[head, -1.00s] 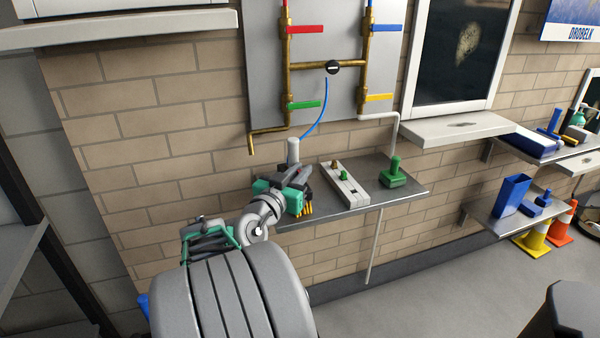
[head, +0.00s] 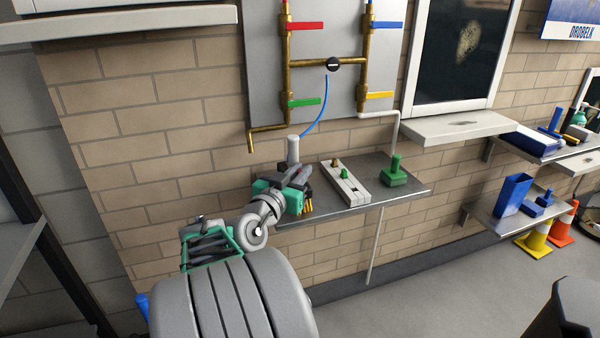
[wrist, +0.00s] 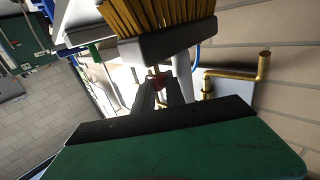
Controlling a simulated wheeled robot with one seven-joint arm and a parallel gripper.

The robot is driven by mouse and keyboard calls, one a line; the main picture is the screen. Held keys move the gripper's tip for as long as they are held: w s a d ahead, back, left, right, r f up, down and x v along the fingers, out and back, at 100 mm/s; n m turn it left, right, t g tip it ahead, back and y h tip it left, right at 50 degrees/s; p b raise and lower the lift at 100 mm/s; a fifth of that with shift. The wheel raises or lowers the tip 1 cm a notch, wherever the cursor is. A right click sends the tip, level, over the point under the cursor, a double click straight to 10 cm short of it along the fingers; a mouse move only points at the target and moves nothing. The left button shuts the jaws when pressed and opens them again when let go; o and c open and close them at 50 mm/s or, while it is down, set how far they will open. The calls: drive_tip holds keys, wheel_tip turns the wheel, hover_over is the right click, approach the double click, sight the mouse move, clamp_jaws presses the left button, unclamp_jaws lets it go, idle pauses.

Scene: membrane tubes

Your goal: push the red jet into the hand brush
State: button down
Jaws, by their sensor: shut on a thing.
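The red jet (wrist: 156,84) shows in the wrist view as a small red piece with a brass-coloured tip, between the fingers of my gripper (wrist: 160,88). The fingers are shut on it. The hand brush (wrist: 170,42) is just beyond the fingertips, with a grey block and yellow bristles. The jet's tip points at the block; I cannot tell whether it is inside it or only against it. In the head view my gripper (head: 298,182) is over the left end of the metal shelf, with the brush bristles (head: 308,206) low beside it. The jet is hidden there.
A white block (head: 346,184) with brass and green jets stands on the metal shelf (head: 376,200), left of a green tool (head: 395,174). A pale cylinder (head: 293,150) stands behind my gripper, near a blue hose (head: 324,110). Brass pipes hang above.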

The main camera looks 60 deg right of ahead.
drive_tip(key=shift+f+b, duration=0.85)
drive_tip(key=c, duration=1.3)
unclamp_jaws()
drive_tip(key=shift+a, duration=0.1)
drive_tip(key=a, duration=0.7)
drive_tip(key=shift+w, duration=0.1)
drive_tip(key=shift+a, duration=0.35)
drive_tip(key=shift+c, duration=0.2)
